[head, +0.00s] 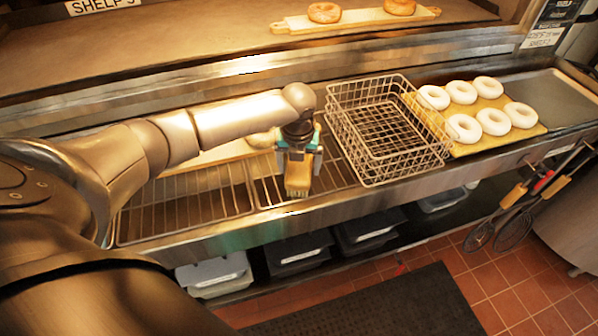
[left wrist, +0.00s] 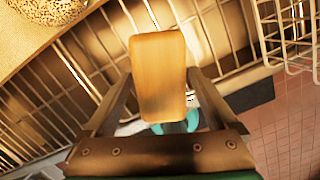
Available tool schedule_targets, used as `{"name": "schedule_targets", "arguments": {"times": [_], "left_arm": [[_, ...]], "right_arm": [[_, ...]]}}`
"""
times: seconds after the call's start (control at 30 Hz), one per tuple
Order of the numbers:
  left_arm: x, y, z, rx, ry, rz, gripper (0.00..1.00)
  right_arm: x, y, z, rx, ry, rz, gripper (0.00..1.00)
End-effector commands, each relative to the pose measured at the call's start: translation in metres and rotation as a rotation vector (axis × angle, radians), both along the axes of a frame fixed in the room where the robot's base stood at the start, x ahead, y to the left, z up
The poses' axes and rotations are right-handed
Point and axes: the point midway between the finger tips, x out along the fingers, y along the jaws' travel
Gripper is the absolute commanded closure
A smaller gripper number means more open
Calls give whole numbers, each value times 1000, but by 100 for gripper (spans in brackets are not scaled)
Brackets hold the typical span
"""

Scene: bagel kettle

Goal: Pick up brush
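The brush (head: 298,178) has a tan wooden body, with its bristle end low over the front of the wire rack. In the left wrist view its wooden block (left wrist: 158,75) sits between the two fingers. My left gripper (head: 299,152) points down above the rack and appears shut on the brush, with fingers against both sides of the wood. The lower tip of the brush and any contact with the rack are hard to make out. My right gripper is in neither view.
A wire basket (head: 352,150) stands close right of the gripper. A board (head: 540,130) of white rings lies further right. A light tray (head: 215,156) with a bagel is behind the gripper. Whisks (head: 512,215) hang at the right. Bins (head: 215,272) sit below the counter.

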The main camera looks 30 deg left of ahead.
Motion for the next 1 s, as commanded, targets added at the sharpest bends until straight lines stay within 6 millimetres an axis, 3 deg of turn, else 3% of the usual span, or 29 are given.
{"name": "schedule_targets", "arguments": {"times": [0.07, 0.73, 1.0], "left_arm": [[0, 0, 0, 0, 0, 0, 19], [0, 0, 1, 0, -1, 1, 94], [1, 0, 6, 0, -2, 1, 95]], "right_arm": [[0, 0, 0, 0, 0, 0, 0], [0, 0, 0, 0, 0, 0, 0], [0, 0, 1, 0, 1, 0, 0]]}}
